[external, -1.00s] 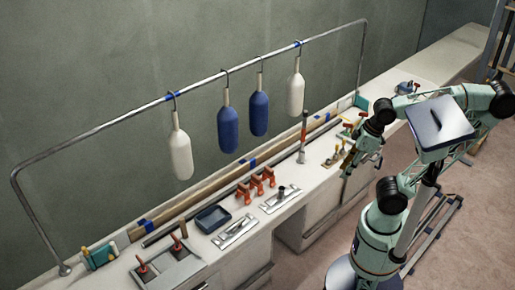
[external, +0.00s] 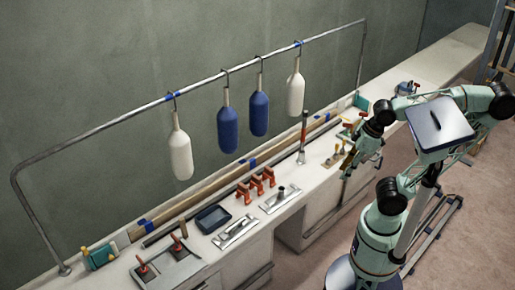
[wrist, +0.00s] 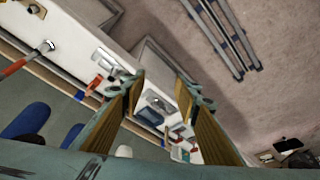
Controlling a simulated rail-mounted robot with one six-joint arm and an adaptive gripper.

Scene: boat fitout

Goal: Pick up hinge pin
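I cannot tell for sure which thing is the hinge pin. A small dark pin-like piece (external: 435,114) lies on the flat tray (external: 452,131) beside my arm. Another short dark piece (external: 281,190) stands on a metal plate (external: 290,199) on the bench. My gripper (external: 347,162) hangs near the bench's front edge, right of the metal plates and away from both pieces. In the wrist view my gripper (wrist: 160,92) has its two fingers spread wide, with nothing seen held between them.
The bench holds orange clamps (external: 256,187), a second metal plate (external: 235,232), a dark blue bin (external: 213,218) and a red-handled tool (external: 303,140). Bottle-shaped fenders (external: 227,130) hang from a rail above. The floor (wrist: 275,85) is clear near the rails.

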